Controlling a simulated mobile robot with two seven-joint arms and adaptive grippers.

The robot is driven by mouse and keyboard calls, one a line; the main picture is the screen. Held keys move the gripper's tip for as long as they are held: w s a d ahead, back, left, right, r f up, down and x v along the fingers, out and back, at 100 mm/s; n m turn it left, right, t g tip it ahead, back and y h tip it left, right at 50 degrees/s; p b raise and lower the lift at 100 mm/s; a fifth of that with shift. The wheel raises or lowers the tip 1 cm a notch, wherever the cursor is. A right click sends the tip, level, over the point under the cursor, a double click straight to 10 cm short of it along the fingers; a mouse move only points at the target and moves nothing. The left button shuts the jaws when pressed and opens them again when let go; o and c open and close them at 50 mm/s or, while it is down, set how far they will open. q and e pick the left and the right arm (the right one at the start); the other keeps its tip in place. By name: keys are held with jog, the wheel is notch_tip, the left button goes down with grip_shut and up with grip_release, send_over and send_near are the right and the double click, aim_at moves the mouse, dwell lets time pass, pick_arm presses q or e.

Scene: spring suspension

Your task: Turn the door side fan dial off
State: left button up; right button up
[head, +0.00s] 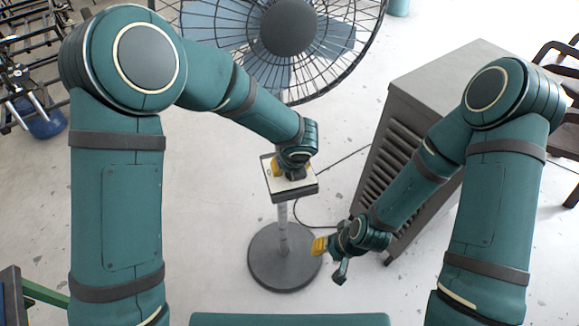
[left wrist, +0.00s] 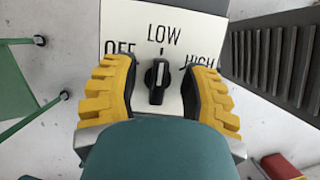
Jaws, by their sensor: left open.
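The fan dial is a black knob (left wrist: 157,80) on a white panel (left wrist: 190,22) marked OFF, LOW and HIGH. The knob stands upright, its white mark towards LOW; OFF is to its left and HIGH to its right. My left gripper (left wrist: 158,90) is open, with a yellow-padded finger on each side of the knob and gaps between. In the head view my left gripper (head: 292,172) is over the control box (head: 305,191) on the fan's pole and hides the dial. My right gripper (head: 329,261) hangs low to the right of the pole, empty, its fingers apart.
The fan's wire cage (head: 350,35) stands just behind my left arm. Its round base (head: 283,262) is on the floor. A grey louvred cabinet (head: 430,75) is to the right, close to my right arm. Chairs (head: 565,130) stand at the far right. A cable (head: 335,162) crosses the floor.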

pick_arm(q)
jog(key=shift+w+f, duration=0.15)
jog(key=shift+f, duration=0.2)
jog(key=shift+o, duration=0.3)
grip_shut()
jog(key=shift+n, duration=0.4)
jog(key=n+y, duration=0.1)
jog(key=n, duration=0.1)
jog(key=n+g+y, duration=0.1)
jog(key=n, duration=0.2)
jog(key=shift+a+b, duration=0.2)
jog(key=shift+b, duration=0.2)
jog(key=n, duration=0.2)
jog(key=n+g, duration=0.1)
jog(key=n, duration=0.1)
jog(key=n+g+y, duration=0.1)
jog(key=shift+s+a+n+p, duration=0.15)
jog(key=shift+s+n+p, duration=0.15)
jog(key=shift+n, duration=0.1)
